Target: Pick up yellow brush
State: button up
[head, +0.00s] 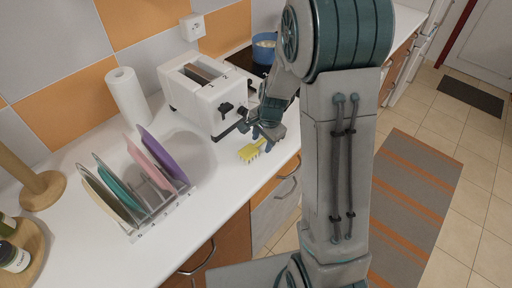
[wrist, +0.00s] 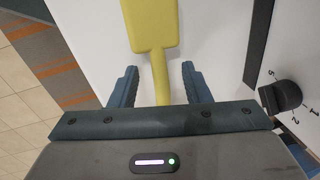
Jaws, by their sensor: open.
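The yellow brush (head: 251,150) lies on the white counter in front of the toaster, near the counter's front edge. In the wrist view its wide head (wrist: 151,24) points away from me and its thin handle (wrist: 160,78) runs down between my fingers. My gripper (head: 262,133) is right at the brush in the head view. In the wrist view my gripper (wrist: 160,84) is open, with one finger on each side of the handle and a gap on both sides. The handle's near end is hidden behind the gripper body.
A white toaster (head: 205,95) with dark knobs stands just behind the brush. A dish rack with plates (head: 163,165), a paper towel roll (head: 127,97) and a blue pot (head: 264,47) stand on the counter (head: 223,195). Bare counter lies between rack and brush.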

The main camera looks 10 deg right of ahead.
aim_at(263, 140)
grip_shut()
jog(key=shift+r, duration=0.15)
jog(key=shift+r, duration=0.25)
notch_tip(263, 140, up, 4)
jog(key=shift+w+d+f+b, duration=0.1)
jog(key=shift+w+f+b, duration=0.1)
jog(key=shift+b, duration=0.2)
jog(key=w+d+r+b, duration=0.1)
jog(key=w+d+r, duration=0.5)
jog(key=d, duration=0.3)
jog(key=shift+w+d+r, duration=0.2)
jog(key=shift+r, duration=0.1)
